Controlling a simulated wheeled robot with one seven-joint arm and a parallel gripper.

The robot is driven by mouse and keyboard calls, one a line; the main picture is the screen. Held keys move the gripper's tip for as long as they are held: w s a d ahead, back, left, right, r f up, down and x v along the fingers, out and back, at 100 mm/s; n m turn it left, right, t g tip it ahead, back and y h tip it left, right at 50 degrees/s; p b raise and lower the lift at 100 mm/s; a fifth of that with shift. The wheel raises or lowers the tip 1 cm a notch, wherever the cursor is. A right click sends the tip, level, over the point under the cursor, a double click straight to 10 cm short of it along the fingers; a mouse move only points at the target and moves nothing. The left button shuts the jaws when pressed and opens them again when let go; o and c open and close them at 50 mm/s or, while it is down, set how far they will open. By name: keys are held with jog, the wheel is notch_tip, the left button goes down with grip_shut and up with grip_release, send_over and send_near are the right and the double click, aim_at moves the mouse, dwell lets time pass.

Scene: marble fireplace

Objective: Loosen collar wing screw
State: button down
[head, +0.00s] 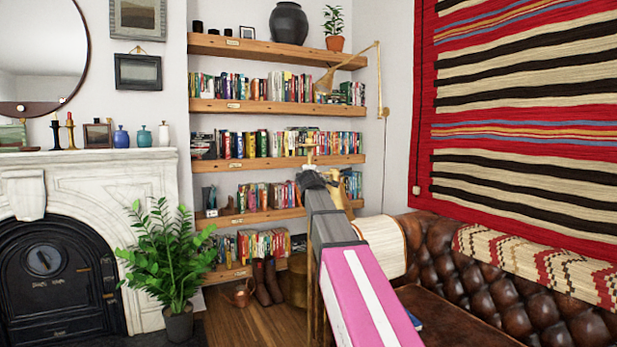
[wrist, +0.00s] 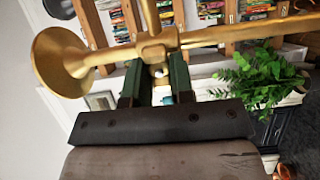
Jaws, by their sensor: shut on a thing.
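In the wrist view a brass collar (wrist: 155,46) joins a long brass rod (wrist: 225,36) running across the picture and a second rod going up. A flared brass piece (wrist: 58,62) is at the left end. My gripper (wrist: 157,74) has its two dark green fingers up against the collar, shut on the wing screw. Only a small bright bit between the fingers shows; the rest of the screw is hidden.
The brown leather sofa (head: 470,270) with a patterned throw is to the right. Bookshelves (head: 270,160) stand behind the gripper. A potted plant (head: 168,250) and the marble fireplace (head: 95,195) are to the left. A copper can (head: 240,294) and boots (head: 268,285) stand on the floor.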

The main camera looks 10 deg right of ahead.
jog(key=shift+n, duration=0.3)
jog(key=c, duration=1)
grip_release()
jog(key=shift+s, duration=0.15)
jog(key=s, duration=0.3)
jog(key=s+a, duration=0.1)
jog(key=s, duration=0.6)
jog(key=shift+s+a, duration=0.25)
jog(key=shift+a, duration=0.05)
